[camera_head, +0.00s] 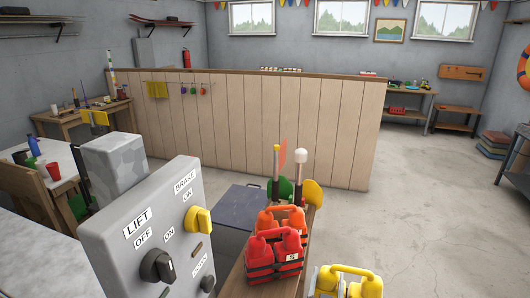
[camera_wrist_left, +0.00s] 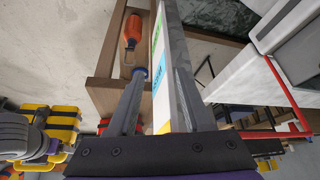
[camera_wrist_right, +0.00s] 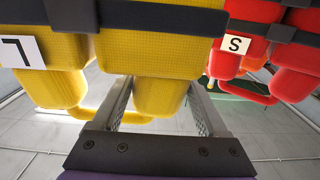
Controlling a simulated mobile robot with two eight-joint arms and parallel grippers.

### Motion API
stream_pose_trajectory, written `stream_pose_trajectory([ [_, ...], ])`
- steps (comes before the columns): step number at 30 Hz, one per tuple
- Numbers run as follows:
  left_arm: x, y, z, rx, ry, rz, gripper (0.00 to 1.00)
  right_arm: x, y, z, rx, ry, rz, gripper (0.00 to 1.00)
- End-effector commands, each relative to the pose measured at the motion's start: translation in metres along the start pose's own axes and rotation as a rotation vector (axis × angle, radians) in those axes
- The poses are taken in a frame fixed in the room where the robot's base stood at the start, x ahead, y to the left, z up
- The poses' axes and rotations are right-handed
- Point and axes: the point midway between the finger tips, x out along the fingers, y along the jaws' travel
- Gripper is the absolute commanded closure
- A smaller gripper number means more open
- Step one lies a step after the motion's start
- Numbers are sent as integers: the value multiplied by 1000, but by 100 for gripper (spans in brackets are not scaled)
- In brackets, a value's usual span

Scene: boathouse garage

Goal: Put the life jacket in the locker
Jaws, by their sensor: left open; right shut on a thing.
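A yellow life jacket (camera_head: 350,284) with dark straps is at the bottom edge of the head view. In the right wrist view the yellow life jacket (camera_wrist_right: 150,50) carries an "L" label, and my right gripper (camera_wrist_right: 157,95) is shut on its lower lobe. A red life jacket (camera_head: 274,258) labelled "S" stands on a wooden bench to its left, with an orange one (camera_head: 281,217) behind. The red jacket (camera_wrist_right: 250,45) also shows in the right wrist view. My left gripper (camera_wrist_left: 160,85) is open, its fingers on either side of a grey panel edge. I cannot identify the locker with certainty.
A grey control panel (camera_head: 120,262) marked LIFT and BRAKE stands close at left. A wooden partition (camera_head: 240,120) crosses the middle. The concrete floor (camera_head: 430,215) at right is clear.

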Motion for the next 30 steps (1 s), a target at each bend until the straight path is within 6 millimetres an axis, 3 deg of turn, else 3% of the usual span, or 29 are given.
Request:
stream_pose_trajectory([
  [16,6,0,6,0,-5,0,50,-6,-8,-8,0,10,-35,100],
  [30,40,0,34,0,-24,0,50,-63,-60,-64,7,17,-314,100],
])
